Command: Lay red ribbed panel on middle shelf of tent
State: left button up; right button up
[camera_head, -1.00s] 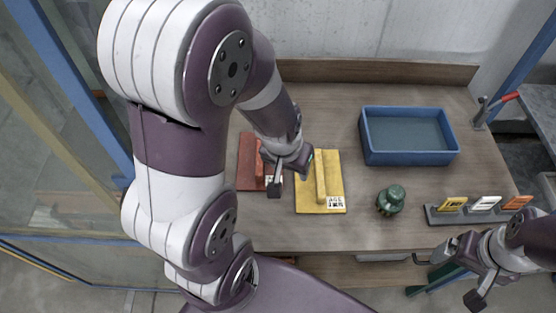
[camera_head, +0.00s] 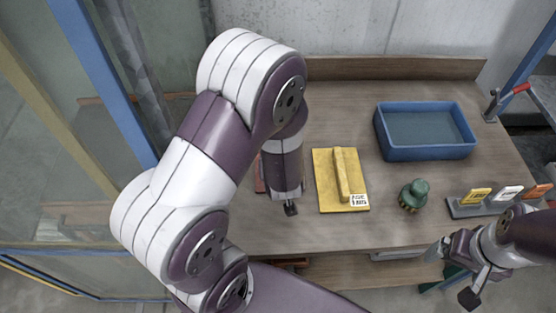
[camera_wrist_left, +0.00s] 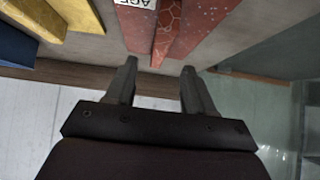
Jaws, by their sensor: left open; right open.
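The red ribbed panel (camera_wrist_left: 194,25) lies flat on the table, its raised rib (camera_wrist_left: 165,30) running toward my left gripper in the left wrist view. In the head view my left arm covers most of it, and only a sliver of its left edge (camera_head: 260,175) shows. My left gripper (camera_wrist_left: 158,82) is open, with its two fingers apart either side of the line of the rib; I cannot tell whether they touch it. My right gripper (camera_head: 455,274) is open and empty off the table's front right. The glass-sided tent (camera_head: 95,190) stands at the left; its shelves are hard to make out.
A yellow ribbed panel (camera_head: 327,190) lies right of my left arm. A blue tray (camera_head: 383,143), a green knobbed object (camera_head: 413,194) and a holder with coloured cards (camera_head: 466,210) stand further right. A wooden back rail (camera_head: 400,69) edges the table (camera_head: 300,233).

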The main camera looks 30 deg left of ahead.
pick_arm(q)
jog(key=x, duration=0.7)
jog(key=shift+w+a+f, duration=0.1)
jog(key=shift+w+a, duration=0.1)
jog(key=shift+w, duration=0.1)
jog(key=shift+s, duration=0.1)
jog(key=c, duration=0.3)
grip_shut()
